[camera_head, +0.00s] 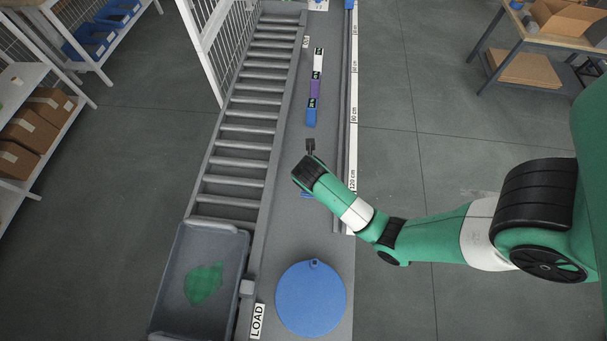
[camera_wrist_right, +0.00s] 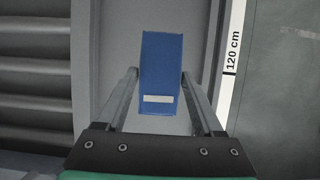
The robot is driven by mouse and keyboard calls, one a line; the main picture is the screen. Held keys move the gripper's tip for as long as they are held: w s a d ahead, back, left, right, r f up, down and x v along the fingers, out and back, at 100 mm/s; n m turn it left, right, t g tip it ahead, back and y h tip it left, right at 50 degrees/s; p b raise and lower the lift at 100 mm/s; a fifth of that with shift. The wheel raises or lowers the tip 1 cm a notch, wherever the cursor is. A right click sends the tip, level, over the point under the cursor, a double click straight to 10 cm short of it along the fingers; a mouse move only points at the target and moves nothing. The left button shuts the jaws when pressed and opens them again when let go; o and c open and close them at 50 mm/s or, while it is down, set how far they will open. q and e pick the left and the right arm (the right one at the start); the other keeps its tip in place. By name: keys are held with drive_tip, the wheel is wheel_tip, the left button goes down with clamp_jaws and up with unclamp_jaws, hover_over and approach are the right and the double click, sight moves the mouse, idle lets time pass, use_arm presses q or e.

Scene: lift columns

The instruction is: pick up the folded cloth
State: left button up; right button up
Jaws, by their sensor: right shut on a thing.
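A blue, oblong thing with a white label (camera_wrist_right: 161,50) lies between the fingers of my right gripper (camera_wrist_right: 160,76) in the right wrist view. The gripper is shut on its sides. I cannot tell for sure whether it is cloth. In the head view, my right gripper (camera_head: 310,147) is over the grey strip beside the rollers, and a bit of blue (camera_head: 307,195) shows beside the wrist. A green, cloth-like piece (camera_head: 203,284) lies in the grey tote (camera_head: 242,262) at the lower left. My left gripper is not in view.
Blue (camera_head: 311,117), purple (camera_head: 315,89) and white (camera_head: 318,62) pieces with dark tags lie in a row beyond my gripper. The roller conveyor (camera_head: 246,130) runs to their left, a white ruler (camera_head: 352,125) to their right. A blue disc (camera_head: 311,300) is at the front.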

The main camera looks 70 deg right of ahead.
use_arm(q)
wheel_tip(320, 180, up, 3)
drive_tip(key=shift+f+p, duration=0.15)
drive_tip(key=shift+p, duration=0.75)
use_arm(e)
drive_tip(key=s+a+r, duration=0.5)
drive_tip(key=s, duration=0.4)
drive_tip(key=shift+s+r, duration=0.15)
drive_tip(key=shift+r, duration=0.2)
drive_tip(key=o, duration=0.7)
drive_tip(key=c, duration=0.6)
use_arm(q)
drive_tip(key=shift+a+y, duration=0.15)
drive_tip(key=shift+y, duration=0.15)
use_arm(e)
drive_tip(key=shift+o, duration=0.2)
